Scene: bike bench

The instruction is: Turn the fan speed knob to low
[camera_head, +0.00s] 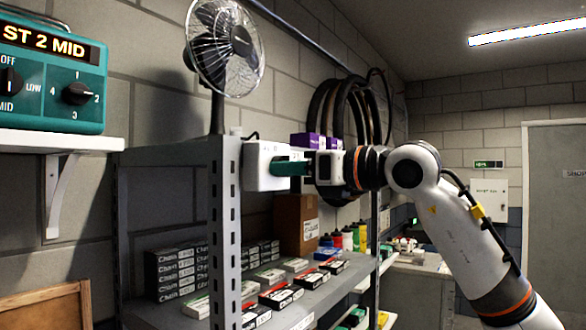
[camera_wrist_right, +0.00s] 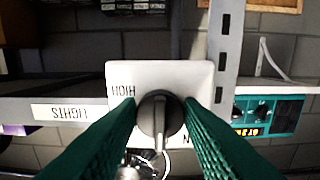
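In the head view the gripper (camera_head: 282,168) reaches the box from the right, and the knob is hidden. My left gripper is out of view.
A teal unit (camera_head: 50,70) with two knobs and a display reading "ST 2 MID" stands on a white wall shelf (camera_head: 60,141) at left. A grey shelf post (camera_head: 225,230) rises beside the box. Purple boxes (camera_head: 308,140) and hanging tyres (camera_head: 345,110) are behind the arm.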

